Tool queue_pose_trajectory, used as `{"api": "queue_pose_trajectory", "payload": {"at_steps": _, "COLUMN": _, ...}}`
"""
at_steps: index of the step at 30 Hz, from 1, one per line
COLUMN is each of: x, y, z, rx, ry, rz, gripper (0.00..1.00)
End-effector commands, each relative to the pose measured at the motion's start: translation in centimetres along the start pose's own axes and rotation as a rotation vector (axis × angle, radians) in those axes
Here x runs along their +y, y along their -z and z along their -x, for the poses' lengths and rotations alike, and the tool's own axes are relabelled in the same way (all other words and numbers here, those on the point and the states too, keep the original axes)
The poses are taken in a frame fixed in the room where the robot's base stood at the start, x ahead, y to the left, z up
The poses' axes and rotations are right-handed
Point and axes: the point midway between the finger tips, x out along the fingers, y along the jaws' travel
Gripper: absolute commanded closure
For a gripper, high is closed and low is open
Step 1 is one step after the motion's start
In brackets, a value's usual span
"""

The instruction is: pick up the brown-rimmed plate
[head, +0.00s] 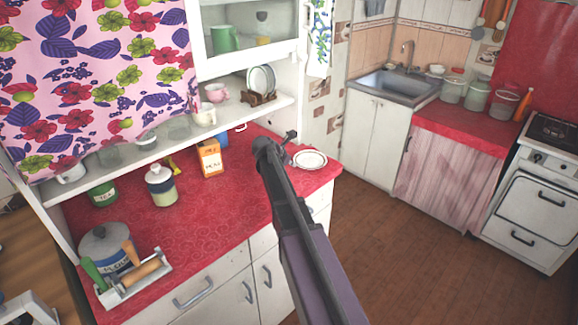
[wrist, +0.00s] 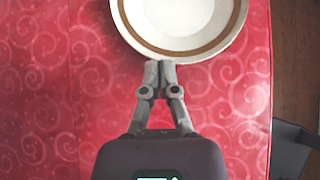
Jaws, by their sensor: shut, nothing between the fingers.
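The brown-rimmed plate (head: 310,160) lies flat near the right end of the red counter in the head view. It is white with a brown ring. In the wrist view the plate (wrist: 188,45) shows at the top, cut off by the frame's edge. My gripper (wrist: 159,66) is shut and empty, its fingertips together at the plate's near rim in the picture. I cannot tell whether they touch the rim or hover above it.
On the red counter (head: 215,215) stand a carton (head: 209,158), a lidded jar (head: 161,187) and a large canister (head: 107,248). A white shelf (head: 240,113) with cups overhangs the back. The counter's right edge is close to the plate, with brown floor (head: 370,230) beyond.

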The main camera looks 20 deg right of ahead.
Motion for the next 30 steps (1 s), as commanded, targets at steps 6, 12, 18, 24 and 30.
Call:
{"api": "queue_pose_trajectory", "payload": {"at_steps": 6, "x": 0.1, "y": -2.8, "z": -2.8, "rx": 0.001, "ry": 0.002, "rz": -0.003, "gripper": 1.0}}
{"api": "queue_pose_trajectory", "payload": {"at_steps": 12, "x": 0.0, "y": -3.8, "z": -3.8, "rx": 0.0, "ry": -0.001, "rz": 0.0, "gripper": 1.0}}
{"api": "queue_pose_trajectory", "payload": {"at_steps": 18, "x": 0.0, "y": -3.8, "z": -3.8, "rx": 0.0, "ry": 0.0, "rz": 0.0, "gripper": 1.0}}
{"api": "queue_pose_trajectory", "payload": {"at_steps": 24, "x": 0.0, "y": -3.7, "z": -3.7, "rx": 0.0, "ry": 0.0, "rz": 0.0, "gripper": 1.0}}
{"api": "queue_pose_trajectory", "payload": {"at_steps": 30, "x": 0.0, "y": -3.0, "z": -3.0, "rx": 0.0, "ry": 0.0, "rz": 0.0, "gripper": 1.0}}
